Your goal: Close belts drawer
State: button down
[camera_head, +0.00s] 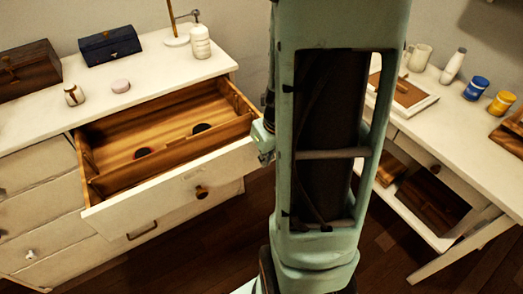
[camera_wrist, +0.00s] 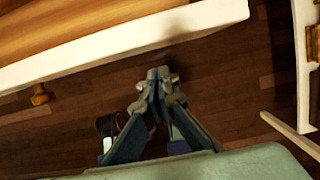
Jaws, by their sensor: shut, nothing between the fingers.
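The open drawer (camera_head: 150,190) sticks far out of the white dresser at the left in the head view. Its inside is bare wood with two dark round items (camera_head: 201,129), perhaps coiled belts. A brass knob (camera_head: 201,192) is on its white front. In the wrist view, the drawer's white front edge (camera_wrist: 110,48) crosses the top, with the knob (camera_wrist: 40,95) at the left. My gripper (camera_wrist: 160,73) is shut and empty, just below that edge in the picture, near the drawer's right end. I cannot tell if it touches.
The dresser top (camera_head: 150,65) holds a brown box (camera_head: 28,70), a blue box (camera_head: 109,46) and small jars. A white desk (camera_head: 440,110) with mugs and jars stands at the right. Dark wooden floor (camera_head: 215,240) lies clear between them.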

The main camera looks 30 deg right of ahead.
jog(key=shift+w, duration=1.05)
